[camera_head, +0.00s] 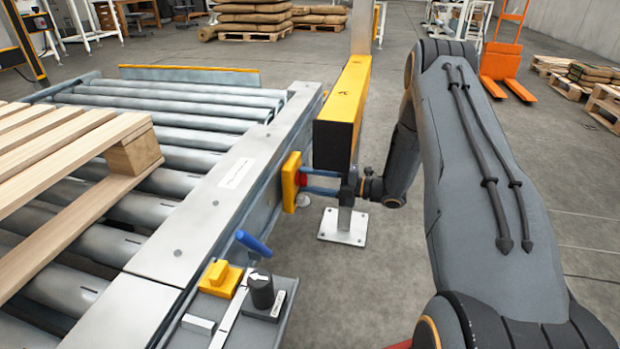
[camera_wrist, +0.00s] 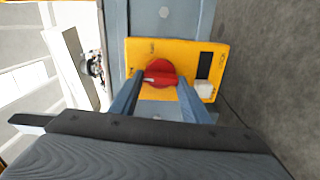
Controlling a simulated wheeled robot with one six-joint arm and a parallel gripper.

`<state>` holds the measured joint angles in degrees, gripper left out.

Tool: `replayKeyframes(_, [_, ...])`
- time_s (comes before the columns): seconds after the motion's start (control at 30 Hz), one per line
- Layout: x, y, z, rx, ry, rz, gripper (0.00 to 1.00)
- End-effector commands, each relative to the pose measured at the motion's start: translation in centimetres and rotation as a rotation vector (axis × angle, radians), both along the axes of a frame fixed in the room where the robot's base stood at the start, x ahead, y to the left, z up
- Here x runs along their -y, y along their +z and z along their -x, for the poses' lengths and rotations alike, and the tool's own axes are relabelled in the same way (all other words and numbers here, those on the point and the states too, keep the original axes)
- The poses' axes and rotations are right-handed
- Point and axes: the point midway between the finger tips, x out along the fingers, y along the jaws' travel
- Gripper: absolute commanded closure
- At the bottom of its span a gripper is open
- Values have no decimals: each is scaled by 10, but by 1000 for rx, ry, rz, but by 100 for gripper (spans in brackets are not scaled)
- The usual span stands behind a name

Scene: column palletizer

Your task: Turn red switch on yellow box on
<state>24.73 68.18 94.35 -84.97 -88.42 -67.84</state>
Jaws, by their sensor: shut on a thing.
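The yellow box (camera_head: 290,182) is fixed to the side of the roller conveyor's frame. In the wrist view the yellow box (camera_wrist: 190,54) faces me, with the round red switch (camera_wrist: 160,70) near its middle. The red switch (camera_head: 303,178) shows only as a small patch in the head view. My gripper (camera_head: 308,181) reaches in from the right. In the wrist view my gripper's two blue-grey fingers (camera_wrist: 157,88) are at the left and right of the red switch, shut on it. Fingertip contact is partly hidden.
A yellow and black post (camera_head: 342,115) stands close by my gripper, on a metal foot plate. A wooden pallet (camera_head: 70,160) lies on the rollers at left. A small control panel (camera_head: 240,300) with a blue lever is in front. Open floor lies right.

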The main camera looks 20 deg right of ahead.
Motion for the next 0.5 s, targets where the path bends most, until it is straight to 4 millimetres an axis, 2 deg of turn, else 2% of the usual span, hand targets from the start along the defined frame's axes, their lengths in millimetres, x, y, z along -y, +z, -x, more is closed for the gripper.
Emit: replayKeyframes(0.5, [-1,-2,2,84,3,49,80])
